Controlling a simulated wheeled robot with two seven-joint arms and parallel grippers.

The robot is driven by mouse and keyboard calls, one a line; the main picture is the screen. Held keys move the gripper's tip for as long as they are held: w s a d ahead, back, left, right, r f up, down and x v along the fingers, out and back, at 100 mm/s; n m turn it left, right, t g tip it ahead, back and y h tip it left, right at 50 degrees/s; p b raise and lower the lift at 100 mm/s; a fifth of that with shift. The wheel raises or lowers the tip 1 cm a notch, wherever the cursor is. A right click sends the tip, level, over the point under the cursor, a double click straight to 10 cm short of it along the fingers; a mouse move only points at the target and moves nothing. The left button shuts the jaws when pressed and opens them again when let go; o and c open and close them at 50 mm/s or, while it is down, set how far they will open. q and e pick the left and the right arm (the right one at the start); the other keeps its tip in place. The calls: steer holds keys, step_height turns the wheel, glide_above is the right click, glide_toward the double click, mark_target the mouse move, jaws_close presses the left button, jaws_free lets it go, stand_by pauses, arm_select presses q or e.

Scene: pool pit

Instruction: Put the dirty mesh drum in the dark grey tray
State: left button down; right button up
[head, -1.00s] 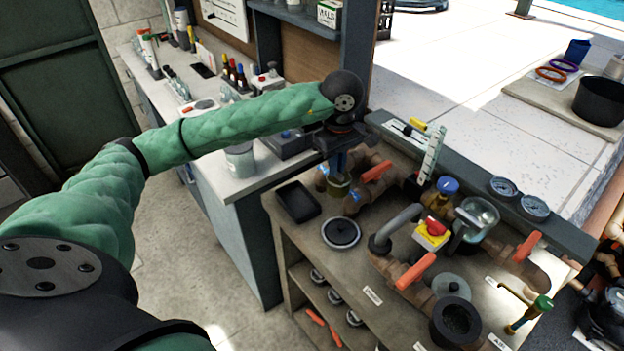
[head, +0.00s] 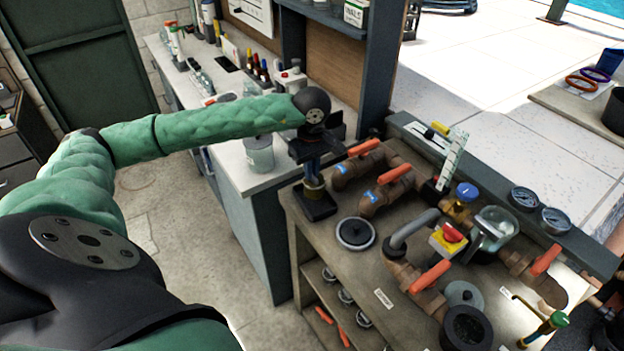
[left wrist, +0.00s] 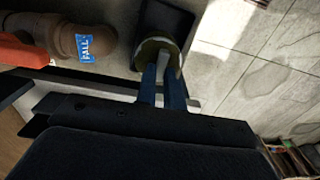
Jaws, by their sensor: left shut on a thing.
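My left gripper (head: 312,176) points down above the left end of the bench, with its blue fingers shut on the mesh drum (head: 315,188). The drum is small, round and brownish-yellow, and mostly hidden by the fingers. The dark grey tray (head: 319,210) is directly below it, at the bench's left edge. In the left wrist view the drum (left wrist: 150,52) shows at the fingertips, overlapping the near end of the tray (left wrist: 172,18). I cannot tell whether the drum touches the tray floor. My right gripper is not in view.
Brown pipes with orange handles (head: 365,147) stand right beside the tray. A round black lid (head: 355,233) lies in front of them. A grey-topped counter (head: 240,175) with a clear jar (head: 259,154) is to the left.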

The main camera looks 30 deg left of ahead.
mark_target(314, 184)
arm_select(q)
steer(key=shift+f, duration=1.9)
steer(key=shift+f, duration=0.1)
